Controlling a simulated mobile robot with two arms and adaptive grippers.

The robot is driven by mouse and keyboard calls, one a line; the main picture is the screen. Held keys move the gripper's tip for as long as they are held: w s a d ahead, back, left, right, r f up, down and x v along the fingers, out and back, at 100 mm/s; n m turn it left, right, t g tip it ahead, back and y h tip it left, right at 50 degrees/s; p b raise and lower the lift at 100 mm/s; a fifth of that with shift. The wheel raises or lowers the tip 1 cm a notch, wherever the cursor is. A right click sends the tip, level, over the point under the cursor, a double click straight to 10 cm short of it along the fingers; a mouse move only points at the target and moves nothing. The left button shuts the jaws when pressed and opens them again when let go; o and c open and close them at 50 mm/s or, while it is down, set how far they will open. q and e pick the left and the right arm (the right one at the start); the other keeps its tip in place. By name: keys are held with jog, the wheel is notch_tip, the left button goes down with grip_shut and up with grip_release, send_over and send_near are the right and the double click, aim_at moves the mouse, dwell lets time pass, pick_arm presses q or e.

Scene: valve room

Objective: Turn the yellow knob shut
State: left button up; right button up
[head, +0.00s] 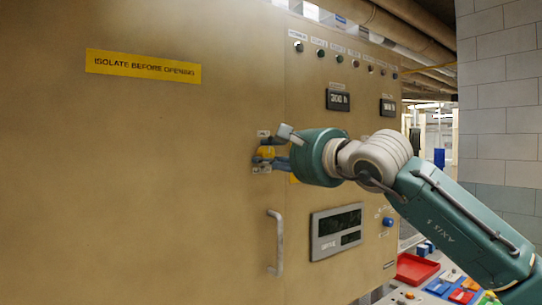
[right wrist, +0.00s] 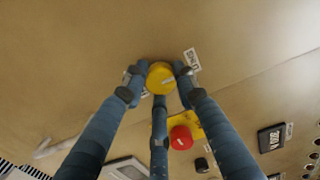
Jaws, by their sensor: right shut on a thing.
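The yellow knob (head: 266,152) is on the tan cabinet door, partly hidden behind my right gripper (head: 270,161) in the head view. In the right wrist view the round yellow knob (right wrist: 160,77) sits between the blue fingers of my right gripper (right wrist: 158,84), which are closed around it. A small label (right wrist: 191,60) is beside the knob; its print is rotated and appears to read SHUT. My left gripper is not in view.
A red button on a yellow plate (right wrist: 181,137) is close to the fingers. A door handle (head: 275,243) is below the knob. A display panel (head: 337,231) is to the right. A red tray (head: 416,268) stands at lower right.

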jog(key=o, duration=1.1)
jog(key=shift+s+a+r, duration=0.1)
jog(key=shift+o, duration=0.2)
jog(key=shift+s+a, duration=0.1)
jog(key=shift+s+d, duration=0.25)
jog(key=shift+d, duration=0.1)
jog(key=v, duration=1.1)
jog(key=shift+s, duration=0.2)
